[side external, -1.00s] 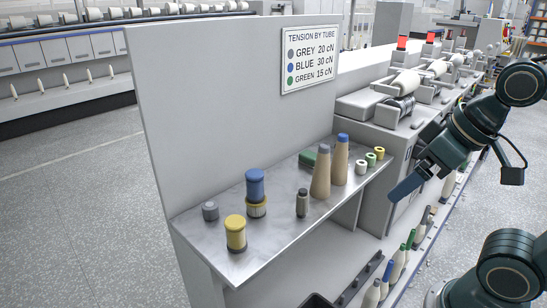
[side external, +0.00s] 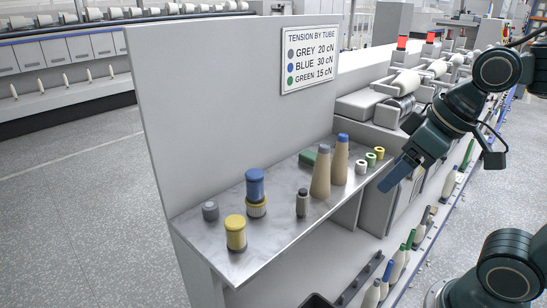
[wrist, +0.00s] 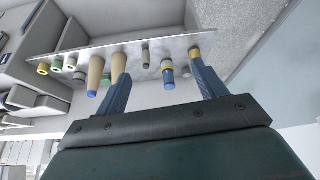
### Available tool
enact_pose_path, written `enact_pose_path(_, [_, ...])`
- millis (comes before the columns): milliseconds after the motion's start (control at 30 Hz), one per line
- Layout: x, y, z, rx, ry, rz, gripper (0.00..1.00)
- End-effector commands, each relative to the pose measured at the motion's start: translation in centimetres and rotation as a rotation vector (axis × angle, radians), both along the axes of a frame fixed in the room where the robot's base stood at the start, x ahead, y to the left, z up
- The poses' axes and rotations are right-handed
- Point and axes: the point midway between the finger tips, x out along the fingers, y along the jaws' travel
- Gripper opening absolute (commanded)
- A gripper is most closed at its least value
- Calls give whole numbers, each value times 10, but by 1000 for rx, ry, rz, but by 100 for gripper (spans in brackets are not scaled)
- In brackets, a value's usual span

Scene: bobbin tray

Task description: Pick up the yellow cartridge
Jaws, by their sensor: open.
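The yellow cartridge (side external: 236,232) stands upright on a dark base near the front left of the marble shelf. It also shows in the wrist view (wrist: 195,53), where my right finger's tip overlaps it. My gripper (side external: 386,186) is beyond the right end of the shelf, well apart from the yellow cartridge. In the wrist view its jaws (wrist: 160,68) are spread open with nothing between them.
Two tan cones (side external: 321,176), a dark small bottle (side external: 302,203), a green block (side external: 307,158) and several small rings, one yellow (side external: 380,153), stand toward the right of the shelf (side external: 280,232). A grey cylinder (side external: 210,211) is at its left. A tall panel (side external: 220,110) backs it.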

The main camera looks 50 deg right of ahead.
Motion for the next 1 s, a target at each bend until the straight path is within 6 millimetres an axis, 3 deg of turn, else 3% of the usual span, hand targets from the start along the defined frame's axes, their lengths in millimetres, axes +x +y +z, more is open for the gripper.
enact_pose_path(467, [97,32,3,-49,63,361,71])
enact_pose_path(767, [160,53,-16,-57,86,591,71])
enact_pose_path(1000, [207,71,-43,-53,93,772,71])
